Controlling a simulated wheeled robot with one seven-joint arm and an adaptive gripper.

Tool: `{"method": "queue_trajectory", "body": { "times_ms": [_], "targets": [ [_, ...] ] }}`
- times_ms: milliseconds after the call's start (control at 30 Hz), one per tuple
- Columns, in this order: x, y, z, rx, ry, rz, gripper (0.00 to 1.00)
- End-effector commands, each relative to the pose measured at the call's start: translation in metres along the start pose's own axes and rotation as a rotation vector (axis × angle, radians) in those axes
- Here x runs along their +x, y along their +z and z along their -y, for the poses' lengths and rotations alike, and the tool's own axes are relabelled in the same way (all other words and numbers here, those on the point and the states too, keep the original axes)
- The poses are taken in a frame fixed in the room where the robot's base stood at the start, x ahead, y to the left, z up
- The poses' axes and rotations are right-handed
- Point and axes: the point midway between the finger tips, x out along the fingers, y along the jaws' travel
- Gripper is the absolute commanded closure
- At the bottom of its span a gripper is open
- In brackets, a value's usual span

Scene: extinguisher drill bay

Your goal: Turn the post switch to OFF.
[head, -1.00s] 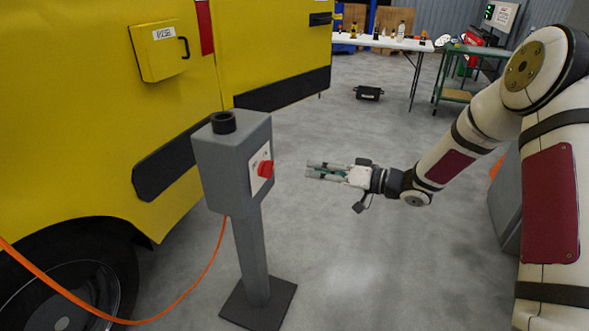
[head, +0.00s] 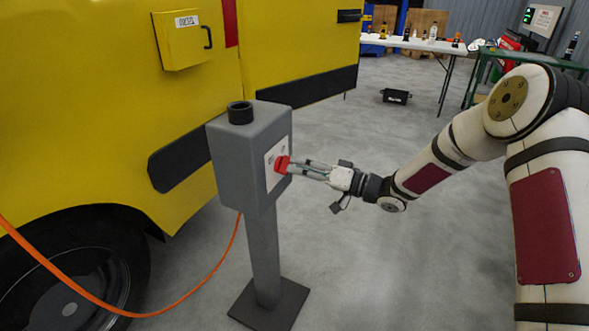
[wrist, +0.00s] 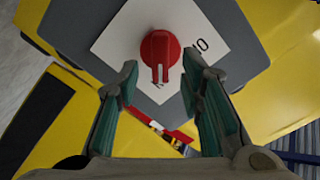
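The post switch is a red rotary knob (head: 281,164) on a white plate (head: 271,172), on the side of a grey box (head: 235,155) atop a post. In the wrist view the knob (wrist: 159,50) is just beyond my fingertips, its grooved grip pointing down in the picture. Dark marks show on the plate (wrist: 122,40) to the right of the knob; I cannot read the setting for sure. My gripper (head: 300,167) is at the knob from the right. Its fingers (wrist: 160,76) are apart, one on each side of the knob's lower end, with no clear contact.
A yellow vehicle (head: 100,100) stands close behind the post on the left. An orange cable (head: 130,318) hangs from the box towards the wheel. A dark base plate (head: 270,305) holds the post.

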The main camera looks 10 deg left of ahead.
Motion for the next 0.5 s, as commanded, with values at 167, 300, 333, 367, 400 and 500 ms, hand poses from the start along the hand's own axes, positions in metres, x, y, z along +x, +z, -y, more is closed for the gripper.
{"method": "queue_trajectory", "body": {
  "times_ms": [167,300,333,367,400,500],
  "targets": [
    [0.018,0.0,-0.001,-0.001,0.001,0.0,0.65],
    [0.022,0.0,-0.001,0.0,0.001,0.0,0.65],
    [0.023,0.0,-0.001,0.0,0.001,0.0,0.65],
    [0.023,0.0,-0.001,0.0,0.002,0.0,0.65],
    [0.023,0.0,-0.001,0.0,0.002,0.0,0.65],
    [0.023,0.0,0.0,0.0,0.002,0.0,0.65]
  ]
}}
